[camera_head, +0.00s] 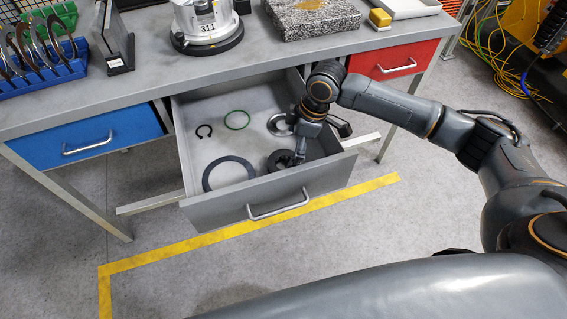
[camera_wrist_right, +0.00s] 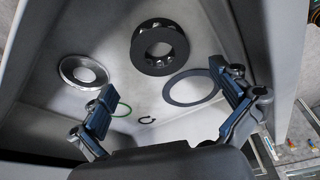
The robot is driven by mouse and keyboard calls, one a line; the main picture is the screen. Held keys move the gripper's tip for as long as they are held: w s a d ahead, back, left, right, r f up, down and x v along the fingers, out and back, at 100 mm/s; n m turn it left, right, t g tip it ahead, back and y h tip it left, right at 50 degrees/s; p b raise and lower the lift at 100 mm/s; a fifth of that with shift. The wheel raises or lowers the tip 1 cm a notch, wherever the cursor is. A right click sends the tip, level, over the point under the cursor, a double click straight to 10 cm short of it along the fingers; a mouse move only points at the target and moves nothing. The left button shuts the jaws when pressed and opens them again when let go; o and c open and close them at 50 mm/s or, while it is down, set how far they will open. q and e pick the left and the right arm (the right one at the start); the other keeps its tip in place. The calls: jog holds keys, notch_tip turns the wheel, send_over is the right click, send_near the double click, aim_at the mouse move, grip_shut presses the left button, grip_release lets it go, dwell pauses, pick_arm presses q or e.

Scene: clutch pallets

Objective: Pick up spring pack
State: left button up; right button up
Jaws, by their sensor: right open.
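The spring pack seems to be the thick black ring (camera_head: 274,165) with small parts around its inner side, lying flat on the drawer floor near the front right. In the right wrist view this black ring (camera_wrist_right: 140,55) lies beyond the fingertips, uncovered. My right gripper (camera_head: 297,157) reaches down into the drawer beside and partly over it. In the right wrist view my right gripper (camera_wrist_right: 168,105) has its two fingers wide apart with nothing between them. I cannot tell its exact height above the ring. My left gripper is not in view.
The open grey drawer (camera_head: 228,209) also holds a silver dished ring (camera_head: 272,125), a green ring (camera_head: 237,127), a small black circlip (camera_head: 203,132) and a flat dark ring (camera_head: 209,176). The drawer walls stand close around my right gripper. A blue drawer (camera_head: 95,135) and a red drawer (camera_head: 390,60) are shut.

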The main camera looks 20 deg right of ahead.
aim_at(286, 160)
jog(key=x, duration=0.3)
jog(key=shift+f, duration=0.1)
jog(key=x, duration=0.2)
jog(key=shift+w+a+f, duration=0.1)
jog(key=shift+f, duration=0.2)
jog(key=shift+a+f, duration=0.1)
jog(key=shift+f, duration=0.35)
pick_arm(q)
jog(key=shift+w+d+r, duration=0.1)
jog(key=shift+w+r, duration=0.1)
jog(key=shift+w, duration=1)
pick_arm(e)
jog(key=c, duration=1.1)
